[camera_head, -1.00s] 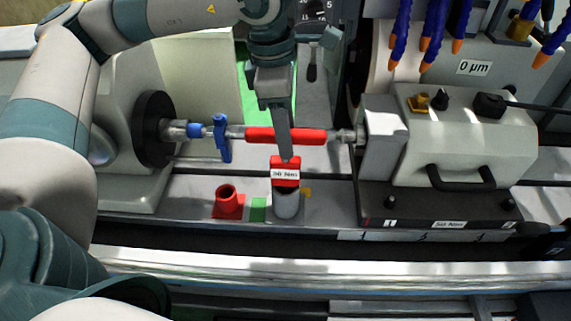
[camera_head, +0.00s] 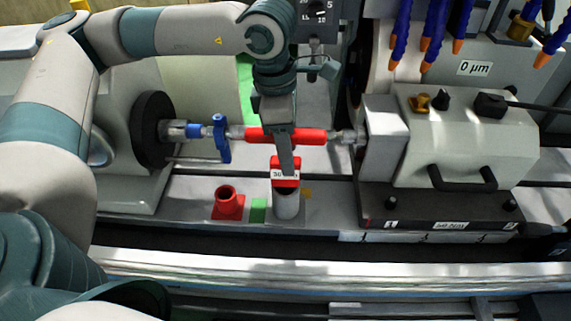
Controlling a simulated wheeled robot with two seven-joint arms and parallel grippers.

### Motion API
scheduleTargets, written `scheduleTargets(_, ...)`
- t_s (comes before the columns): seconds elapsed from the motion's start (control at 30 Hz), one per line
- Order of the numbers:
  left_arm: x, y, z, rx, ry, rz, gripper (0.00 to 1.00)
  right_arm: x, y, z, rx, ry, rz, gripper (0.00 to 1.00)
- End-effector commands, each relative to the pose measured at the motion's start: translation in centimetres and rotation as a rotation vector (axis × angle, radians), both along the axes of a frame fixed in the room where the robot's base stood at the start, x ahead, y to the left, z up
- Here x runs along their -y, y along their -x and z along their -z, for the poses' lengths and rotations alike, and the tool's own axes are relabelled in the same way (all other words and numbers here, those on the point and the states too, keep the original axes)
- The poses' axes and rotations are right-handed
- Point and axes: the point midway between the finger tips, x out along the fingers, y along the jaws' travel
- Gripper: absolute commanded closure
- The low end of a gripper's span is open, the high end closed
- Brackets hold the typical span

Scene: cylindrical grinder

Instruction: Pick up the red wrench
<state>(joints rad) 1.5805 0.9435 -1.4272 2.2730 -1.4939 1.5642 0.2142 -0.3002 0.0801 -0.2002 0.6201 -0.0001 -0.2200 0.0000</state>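A red block with a white label reading about "30 Nm" (camera_head: 285,183), which looks like the red wrench, stands upright in or on a grey cylindrical holder (camera_head: 286,207). My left gripper (camera_head: 286,170) comes down from above, in front of the red bar. Its fingertips overlap the top of the labelled block. Only one finger shows clearly, nearly edge-on, so its opening and any contact with the block are hidden. My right gripper is not in view.
A red bar (camera_head: 305,137) is held horizontally between the chuck (camera_head: 152,130) and the right-hand housing (camera_head: 383,150), with a blue clamp (camera_head: 221,138) on it. A red open socket (camera_head: 229,203) and a green block (camera_head: 258,210) stand left of the holder. Blue hoses (camera_head: 435,30) hang upper right.

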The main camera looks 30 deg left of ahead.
Motion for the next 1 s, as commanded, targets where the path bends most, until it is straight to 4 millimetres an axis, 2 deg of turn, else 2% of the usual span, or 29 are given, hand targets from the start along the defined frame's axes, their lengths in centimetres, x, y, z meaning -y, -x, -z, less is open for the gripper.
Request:
scheduleTargets(0.07, 0.0, 0.0, 0.0, 0.000, 0.000, 0.000, 0.56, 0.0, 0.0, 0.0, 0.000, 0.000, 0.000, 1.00)
scheduleTargets(0.2, 0.0, 0.0, 0.0, 0.000, 0.000, 0.000, 0.90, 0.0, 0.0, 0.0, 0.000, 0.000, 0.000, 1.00)
scheduleTargets(0.23, 0.0, 0.0, 0.0, 0.000, 0.000, 0.000, 0.97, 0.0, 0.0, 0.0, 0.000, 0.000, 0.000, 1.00)
scheduleTargets(0.27, 0.0, 0.0, 0.0, 0.000, 0.000, 0.000, 1.00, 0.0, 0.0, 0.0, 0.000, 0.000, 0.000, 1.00)
scheduleTargets(0.73, 0.0, -0.1, -0.7, 0.004, 0.001, 0.000, 1.00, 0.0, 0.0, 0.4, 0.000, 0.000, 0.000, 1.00)
scheduleTargets(0.87, 0.1, -0.1, -1.8, 0.005, 0.002, 0.000, 1.00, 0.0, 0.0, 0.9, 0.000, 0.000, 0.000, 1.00)
scheduleTargets(1.0, 0.1, -0.2, -3.8, 0.006, 0.001, -0.001, 1.00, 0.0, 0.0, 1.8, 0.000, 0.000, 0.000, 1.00)
